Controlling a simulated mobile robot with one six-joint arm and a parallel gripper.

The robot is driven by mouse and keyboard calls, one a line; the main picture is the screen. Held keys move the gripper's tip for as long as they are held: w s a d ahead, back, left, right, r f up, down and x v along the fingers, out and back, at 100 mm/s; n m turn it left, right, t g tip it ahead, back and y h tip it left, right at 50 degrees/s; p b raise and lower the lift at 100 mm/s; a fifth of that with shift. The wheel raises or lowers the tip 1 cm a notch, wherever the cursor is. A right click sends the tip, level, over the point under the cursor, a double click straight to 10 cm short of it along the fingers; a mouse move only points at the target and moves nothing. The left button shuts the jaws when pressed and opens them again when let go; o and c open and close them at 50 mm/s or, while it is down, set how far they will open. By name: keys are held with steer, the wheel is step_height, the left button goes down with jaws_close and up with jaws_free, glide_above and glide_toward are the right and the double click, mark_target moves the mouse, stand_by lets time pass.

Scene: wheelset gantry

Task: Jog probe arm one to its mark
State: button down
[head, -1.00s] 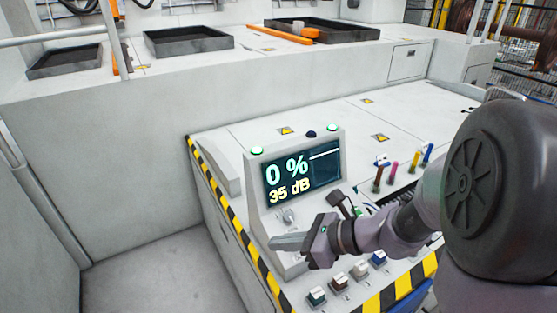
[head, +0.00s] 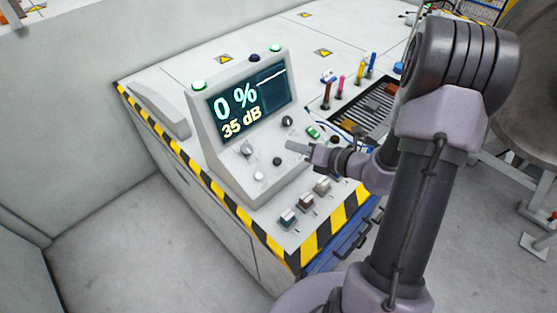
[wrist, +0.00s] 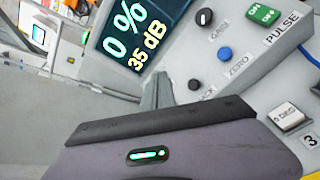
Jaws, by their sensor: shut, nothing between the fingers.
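The grey control console shows a display (head: 240,104) reading 0 % and 35 dB; the display also shows in the wrist view (wrist: 138,35). The wrist view shows one switch (wrist: 288,116) beside a "3" label. My gripper (head: 297,147) is shut and empty, above the panel's right part; its fingers also show in the wrist view (wrist: 158,90). I cannot identify the probe arm or its mark.
Near my fingers are a black knob (wrist: 204,17), a blue button (wrist: 224,54) labelled ZERO and a green PULSE switch (wrist: 263,14). Coloured pens (head: 341,85) stand behind the console. Yellow-black striping (head: 303,252) marks the bench edge.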

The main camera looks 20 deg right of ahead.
steer(key=b, duration=0.6)
glide_above(277, 162)
steer(key=s+d, duration=0.2)
steer(key=s, duration=0.1)
step_height(277, 162, down, 7)
steer(key=shift+w+a+f, duration=0.2)
steer(key=shift+w+f, duration=0.15)
steer(key=shift+f, duration=0.1)
steer(key=shift+f+b, duration=0.15)
steer(key=shift+b, duration=0.2)
stand_by(0.5)
steer(key=shift+w+f, duration=0.15)
steer(key=shift+f, duration=0.1)
steer(key=shift+w+a+f+b, duration=0.15)
steer(key=shift+f+b, duration=0.25)
steer(key=shift+f, duration=0.05)
stand_by(4.5)
